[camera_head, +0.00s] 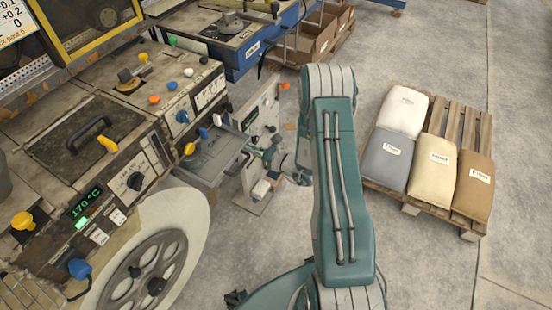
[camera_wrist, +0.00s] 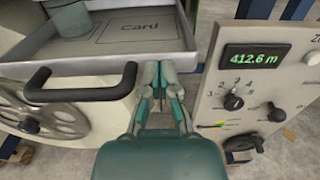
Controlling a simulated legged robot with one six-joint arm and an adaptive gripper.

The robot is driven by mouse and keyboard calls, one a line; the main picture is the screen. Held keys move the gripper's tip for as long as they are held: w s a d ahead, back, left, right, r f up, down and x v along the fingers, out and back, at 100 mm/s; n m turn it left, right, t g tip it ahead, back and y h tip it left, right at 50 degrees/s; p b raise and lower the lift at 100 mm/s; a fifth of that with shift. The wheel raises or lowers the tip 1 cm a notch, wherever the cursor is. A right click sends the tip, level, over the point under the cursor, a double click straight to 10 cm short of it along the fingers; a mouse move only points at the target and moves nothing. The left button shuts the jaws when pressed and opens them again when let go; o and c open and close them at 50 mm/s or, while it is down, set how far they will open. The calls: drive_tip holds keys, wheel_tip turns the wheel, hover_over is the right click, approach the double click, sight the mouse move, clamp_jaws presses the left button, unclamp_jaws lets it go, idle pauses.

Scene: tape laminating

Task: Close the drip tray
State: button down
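The drip tray is a shallow grey metal tray (camera_head: 214,157) that sticks out from the side of the worn machine. In the wrist view the tray (camera_wrist: 175,42) fills the upper left, with a lettered outline on its floor and a teal cylindrical thing (camera_wrist: 68,18) over its left part. A black bar handle (camera_wrist: 80,93) sits on the pale panel below the tray rim. My gripper (camera_head: 268,150) is at the tray's outer end. In the wrist view my gripper (camera_wrist: 159,72) is empty, its fingertips together, just right of the handle and close to the tray's corner. Contact cannot be told.
A grey panel with a green length display (camera_wrist: 255,57) and knobs stands close on the right of my gripper. The laminating machine (camera_head: 120,150) fills the left of the head view. A pallet (camera_head: 450,125) with several sacks stands at right, with open floor around it.

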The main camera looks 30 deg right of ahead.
sight(238, 141)
drive_tip(key=w, duration=0.2)
drive_tip(key=w+a, duration=0.1)
drive_tip(key=w, duration=0.1)
drive_tip(key=shift+w+a, duration=0.15)
drive_tip(key=shift+a, duration=0.05)
drive_tip(key=shift+w+a, duration=0.4)
drive_tip(key=shift+a, duration=0.35)
drive_tip(key=shift+d, duration=0.1)
